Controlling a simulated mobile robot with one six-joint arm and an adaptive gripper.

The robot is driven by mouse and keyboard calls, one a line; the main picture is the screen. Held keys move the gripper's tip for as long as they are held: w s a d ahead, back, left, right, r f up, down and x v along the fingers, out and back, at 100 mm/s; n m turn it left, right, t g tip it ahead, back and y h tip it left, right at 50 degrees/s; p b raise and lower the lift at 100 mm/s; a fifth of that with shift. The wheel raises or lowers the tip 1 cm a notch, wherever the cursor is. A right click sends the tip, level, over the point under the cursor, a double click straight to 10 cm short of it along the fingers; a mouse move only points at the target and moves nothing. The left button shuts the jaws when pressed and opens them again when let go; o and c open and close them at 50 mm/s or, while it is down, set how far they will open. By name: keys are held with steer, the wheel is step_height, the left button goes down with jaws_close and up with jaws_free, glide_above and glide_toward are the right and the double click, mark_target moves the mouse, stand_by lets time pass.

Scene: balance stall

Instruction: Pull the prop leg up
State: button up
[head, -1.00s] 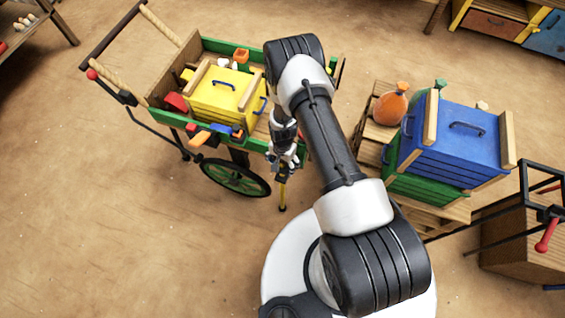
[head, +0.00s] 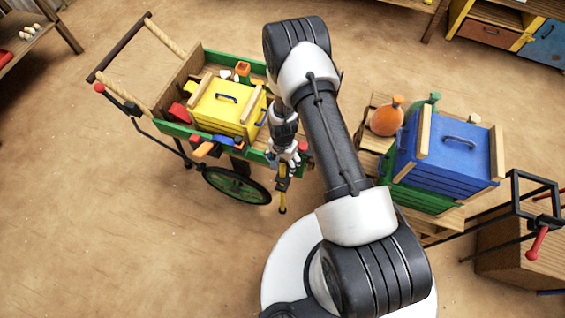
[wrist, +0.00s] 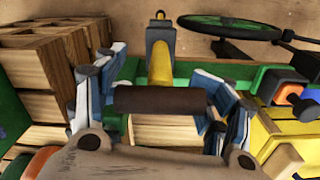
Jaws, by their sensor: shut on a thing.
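The prop leg (head: 282,201) is a yellow rod with a dark end, hanging below the near right end of the green cart (head: 152,119). In the wrist view the yellow leg (wrist: 161,66) points away from me, with a dark crosswise grip bar (wrist: 160,100) at its near end. My gripper (head: 286,166) is at the top of the leg. In the wrist view its blue-and-white fingers (wrist: 155,98) stand on both sides of the bar, shut on it. My arm hides part of the cart's right end. Whether the leg's foot touches the ground is unclear.
A yellow crate (head: 223,108) and small goods ride in the cart, close left of my gripper. A spoked wheel (head: 237,186) is under it. A blue crate (head: 455,158) on a green one stands right, beside an orange bottle (head: 386,118). Open dirt floor lies left.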

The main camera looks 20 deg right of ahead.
steer(key=shift+w+r, duration=0.2)
steer(key=o, duration=1.2)
steer(key=shift+r, duration=0.1)
steer(key=o, duration=0.5)
steer(key=shift+s, duration=0.2)
step_height(320, 180, up, 12)
steer(key=shift+f, duration=0.1)
